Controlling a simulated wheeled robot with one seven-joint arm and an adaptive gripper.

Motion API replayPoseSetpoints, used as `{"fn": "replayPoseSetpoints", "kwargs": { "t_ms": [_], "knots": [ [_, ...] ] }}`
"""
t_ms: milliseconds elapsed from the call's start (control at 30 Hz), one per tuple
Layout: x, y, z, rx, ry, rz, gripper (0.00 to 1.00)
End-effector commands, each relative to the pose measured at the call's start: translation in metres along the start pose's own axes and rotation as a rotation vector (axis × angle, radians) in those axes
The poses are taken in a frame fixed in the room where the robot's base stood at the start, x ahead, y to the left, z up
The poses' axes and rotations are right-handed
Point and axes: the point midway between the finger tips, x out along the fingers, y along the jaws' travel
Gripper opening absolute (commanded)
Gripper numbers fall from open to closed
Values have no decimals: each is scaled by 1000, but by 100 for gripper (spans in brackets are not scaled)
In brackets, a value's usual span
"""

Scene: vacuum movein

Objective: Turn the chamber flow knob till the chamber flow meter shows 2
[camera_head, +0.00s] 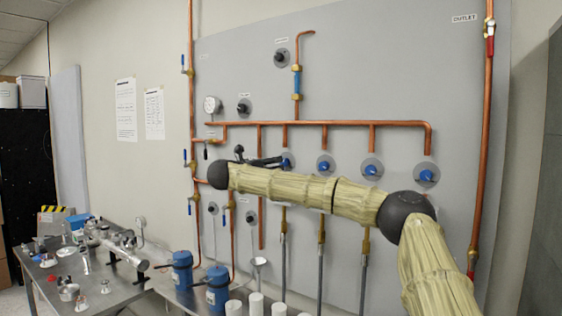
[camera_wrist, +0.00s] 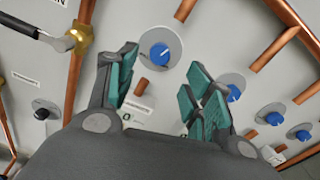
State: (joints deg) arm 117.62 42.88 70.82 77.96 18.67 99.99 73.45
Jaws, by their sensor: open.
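A row of blue knobs sits on round grey plates on the wall panel. The leftmost blue knob (camera_head: 287,162) is beside my gripper (camera_head: 262,160); in the wrist view this knob (camera_wrist: 160,52) shows between and just beyond my two open, green-padded fingers (camera_wrist: 163,70). My fingers are apart and hold nothing. A small white label with a dark digit, seemingly 0 (camera_wrist: 127,117), lies below that knob, partly hidden by my left finger. I cannot read which knob or meter is the chamber flow one.
More blue knobs (camera_head: 325,166) (camera_head: 371,170) (camera_head: 427,176) continue right; my right finger partly covers one (camera_wrist: 233,93). Copper pipes (camera_head: 330,124) stand off the panel around them. A black-handled valve (camera_wrist: 40,32) and a black knob (camera_wrist: 42,113) lie left. A cluttered metal table (camera_head: 115,290) stands below left.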

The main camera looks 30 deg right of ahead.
Motion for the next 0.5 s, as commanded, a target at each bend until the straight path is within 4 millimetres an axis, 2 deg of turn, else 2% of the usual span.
{"fn": "replayPoseSetpoints", "kwargs": {
  "t_ms": [200,500],
  "knots": [
    [36,-1,4,-1,1,-1,51],
    [64,0,2,0,-1,0,51]
  ]
}}
